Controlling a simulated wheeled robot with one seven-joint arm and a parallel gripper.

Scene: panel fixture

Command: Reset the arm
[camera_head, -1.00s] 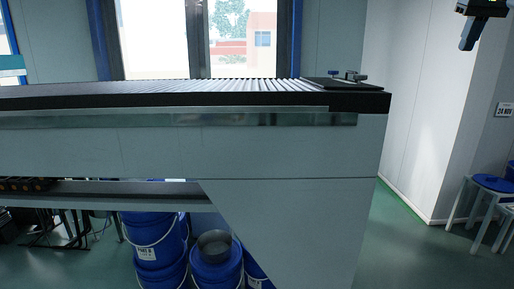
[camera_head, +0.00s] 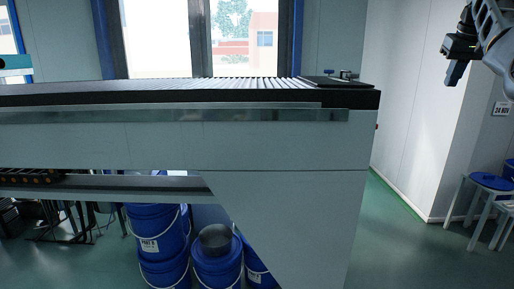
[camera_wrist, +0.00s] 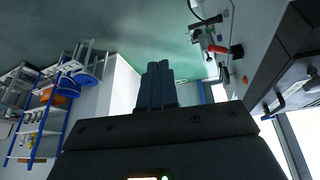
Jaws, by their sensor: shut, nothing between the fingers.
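My gripper (camera_head: 454,72) hangs at the upper right of the head view, in the air to the right of the panel fixture and well apart from it. My arm's white and dark links show beside it at the right edge. In the wrist view the two dark fingers (camera_wrist: 157,68) stand side by side, closed together, with nothing held between them. The panel fixture (camera_head: 270,145) is a long grey bench with a slatted top, filling the left and middle of the head view.
A dark plate with small fittings (camera_head: 335,80) lies on the fixture's right end. Blue buckets (camera_head: 158,240) stand underneath. Blue-topped stools (camera_head: 490,182) stand at the right wall. The floor between the fixture and the stools is clear. The wrist view shows shelves (camera_wrist: 48,112).

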